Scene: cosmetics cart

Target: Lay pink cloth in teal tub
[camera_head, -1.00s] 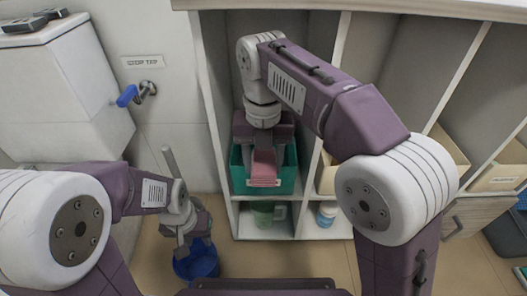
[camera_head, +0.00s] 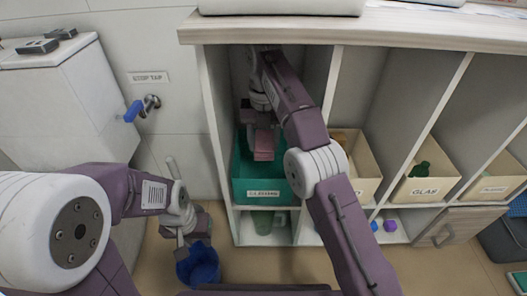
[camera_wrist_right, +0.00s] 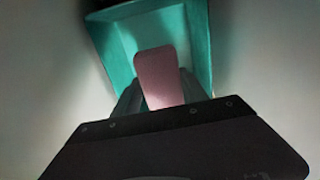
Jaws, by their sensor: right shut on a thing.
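The pink cloth (camera_head: 264,146) is a small folded piece, held at the mouth of the teal tub (camera_head: 265,190). The tub sits in the leftmost compartment of the shelf unit and has a white label on its front. My right gripper (camera_wrist_right: 158,95) is shut on the cloth, which also shows in the right wrist view (camera_wrist_right: 156,75), in front of the tub's inside (camera_wrist_right: 125,40). I cannot tell how far the cloth is above the tub's floor. My left gripper (camera_head: 182,235) points down at the lower left, over a blue bucket; its fingers are not clear.
The blue bucket (camera_head: 199,266) stands on the floor below my left gripper. Cream bins, one labelled (camera_head: 425,186), fill the compartments to the right. A green container (camera_head: 263,222) sits on the shelf below the tub. Compartment walls stand close beside my right arm.

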